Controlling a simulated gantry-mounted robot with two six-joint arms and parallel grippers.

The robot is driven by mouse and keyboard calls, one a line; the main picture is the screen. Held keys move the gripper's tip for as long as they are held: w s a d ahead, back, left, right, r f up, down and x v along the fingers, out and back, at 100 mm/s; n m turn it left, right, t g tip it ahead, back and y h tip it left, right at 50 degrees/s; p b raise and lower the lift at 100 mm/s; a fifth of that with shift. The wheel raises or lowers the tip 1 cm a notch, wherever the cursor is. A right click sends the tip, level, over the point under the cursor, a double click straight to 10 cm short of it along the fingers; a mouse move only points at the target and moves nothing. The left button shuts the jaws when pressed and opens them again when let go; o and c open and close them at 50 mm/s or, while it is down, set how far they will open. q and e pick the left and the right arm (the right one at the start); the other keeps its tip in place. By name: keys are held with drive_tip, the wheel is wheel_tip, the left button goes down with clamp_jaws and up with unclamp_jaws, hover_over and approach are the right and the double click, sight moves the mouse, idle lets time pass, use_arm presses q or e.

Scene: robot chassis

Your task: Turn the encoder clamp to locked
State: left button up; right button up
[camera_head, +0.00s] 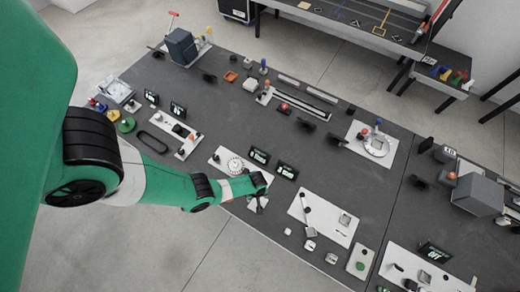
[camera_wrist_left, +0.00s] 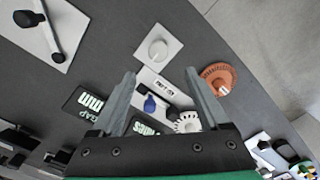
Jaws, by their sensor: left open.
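My left gripper (camera_head: 257,204) hangs over the near edge of the dark bench in the head view, beside a white plate with a toothed white dial (camera_head: 235,165). In the left wrist view my left gripper (camera_wrist_left: 160,74) is open, with nothing between its fingers. A narrow white plate (camera_wrist_left: 152,80) with printed text shows between and beyond the fingers. It carries a dark blue knob or lever (camera_wrist_left: 150,104) and a toothed white dial (camera_wrist_left: 187,122), partly hidden by the right finger. I cannot tell for sure which part is the encoder clamp, or whether it is locked. My right gripper is out of view.
In the wrist view, an orange round dial (camera_wrist_left: 219,79) and a white square plate with a round knob (camera_wrist_left: 157,49) lie close to the fingers. Dark label signs (camera_wrist_left: 89,103) stand nearby. In the head view, a white plate with a lever (camera_head: 322,217) lies to the right.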

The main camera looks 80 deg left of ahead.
use_arm(q)
wheel_tip(320, 180, down, 11)
drive_tip(key=b, duration=1)
drive_tip(key=shift+w+a+f, duration=0.1)
drive_tip(key=shift+w, duration=0.05)
clamp_jaws()
